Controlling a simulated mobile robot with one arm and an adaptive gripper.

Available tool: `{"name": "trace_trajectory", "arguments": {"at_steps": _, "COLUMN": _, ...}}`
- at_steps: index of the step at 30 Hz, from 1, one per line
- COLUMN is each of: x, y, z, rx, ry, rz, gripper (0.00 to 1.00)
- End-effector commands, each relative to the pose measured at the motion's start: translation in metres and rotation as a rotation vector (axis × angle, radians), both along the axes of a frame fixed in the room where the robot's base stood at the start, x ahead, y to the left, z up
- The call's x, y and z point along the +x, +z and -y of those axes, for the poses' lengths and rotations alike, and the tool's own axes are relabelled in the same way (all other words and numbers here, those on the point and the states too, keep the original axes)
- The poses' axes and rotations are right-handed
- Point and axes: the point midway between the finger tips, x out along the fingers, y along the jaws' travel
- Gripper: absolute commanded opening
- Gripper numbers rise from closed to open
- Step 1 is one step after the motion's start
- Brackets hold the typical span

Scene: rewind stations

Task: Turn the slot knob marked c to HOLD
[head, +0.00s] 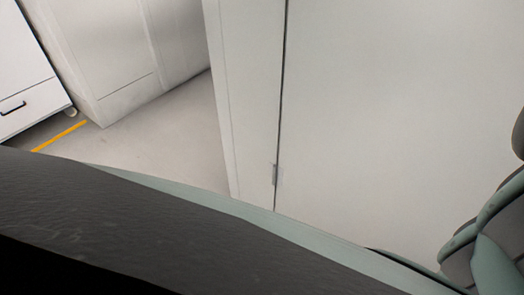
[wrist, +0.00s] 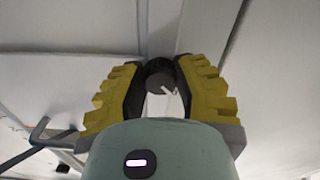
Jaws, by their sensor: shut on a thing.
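In the wrist view my gripper (wrist: 160,88) has its two yellow-backed, dark-padded fingers closed on a dark round knob (wrist: 159,67). A white pointer line shows on the knob's face, slanting down and to the right. No letter or HOLD mark can be read, so I cannot tell whether this is knob c. The head view shows neither the knob nor my gripper.
In the head view a large pale cabinet (head: 400,110) stands close in front, with a dark vertical seam. Other white cabinets (head: 110,55) stand at the upper left. Grey floor (head: 165,135) with a yellow line (head: 60,136) lies between. A grey bracket (wrist: 45,140) shows at the wrist view's left.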

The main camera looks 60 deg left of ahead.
Motion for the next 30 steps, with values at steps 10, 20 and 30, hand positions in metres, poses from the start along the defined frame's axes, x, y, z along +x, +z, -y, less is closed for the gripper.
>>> {"name": "trace_trajectory", "arguments": {"at_steps": 10, "x": 0.0002, "y": -0.0030, "z": -0.0004, "rx": -0.020, "ry": 0.000, "rz": -0.003, "gripper": 0.34}}
{"name": "trace_trajectory", "arguments": {"at_steps": 20, "x": 0.0004, "y": -0.0014, "z": -0.0004, "rx": -0.018, "ry": 0.000, "rz": 0.002, "gripper": 0.63}}
{"name": "trace_trajectory", "arguments": {"at_steps": 30, "x": -0.0085, "y": -0.0022, "z": 0.0032, "rx": -0.018, "ry": -0.001, "rz": 0.000, "gripper": 0.63}}
